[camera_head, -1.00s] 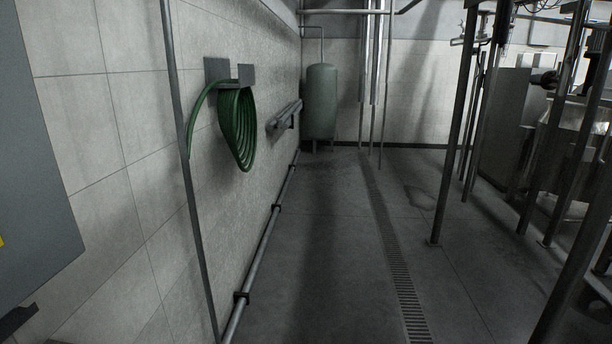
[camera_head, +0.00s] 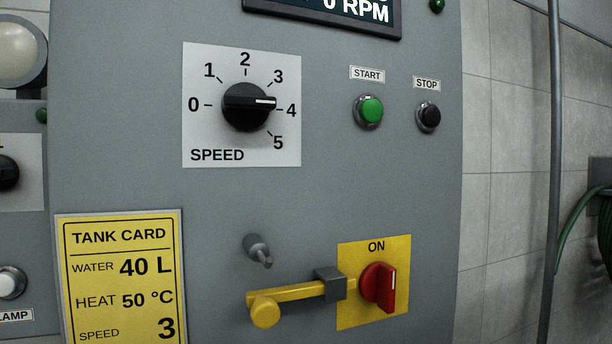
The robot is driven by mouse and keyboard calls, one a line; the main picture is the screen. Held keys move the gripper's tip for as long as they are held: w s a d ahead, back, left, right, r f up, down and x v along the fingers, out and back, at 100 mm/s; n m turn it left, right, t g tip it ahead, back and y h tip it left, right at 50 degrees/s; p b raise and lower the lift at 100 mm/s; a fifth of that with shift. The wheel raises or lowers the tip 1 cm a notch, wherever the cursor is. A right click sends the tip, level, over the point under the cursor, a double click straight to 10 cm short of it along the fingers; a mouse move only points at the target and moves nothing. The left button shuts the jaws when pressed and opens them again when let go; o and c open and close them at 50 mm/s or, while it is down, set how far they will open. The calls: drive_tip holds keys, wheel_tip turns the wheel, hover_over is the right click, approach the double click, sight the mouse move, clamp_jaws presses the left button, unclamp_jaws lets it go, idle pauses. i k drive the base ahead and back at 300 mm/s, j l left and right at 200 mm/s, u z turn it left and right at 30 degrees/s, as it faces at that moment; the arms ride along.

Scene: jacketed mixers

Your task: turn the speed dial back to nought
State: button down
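The speed dial (camera_head: 247,107) is a black round knob with a white pointer line, on a white plate (camera_head: 205,135) marked 0 to 5 and SPEED. Its white line points right, at about the 4 mark. The display (camera_head: 345,12) above, cut off by the top edge, reads 0 RPM. My gripper is not in view.
Right of the dial are a green START button (camera_head: 370,110) and a black STOP button (camera_head: 428,116). Below are a red switch (camera_head: 378,287) at ON, a yellow lever (camera_head: 285,294), a grey peg (camera_head: 258,250) and a yellow tank card (camera_head: 120,280) reading speed 3.

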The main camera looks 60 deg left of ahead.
sight(246, 106)
drive_tip(key=u, duration=1.55)
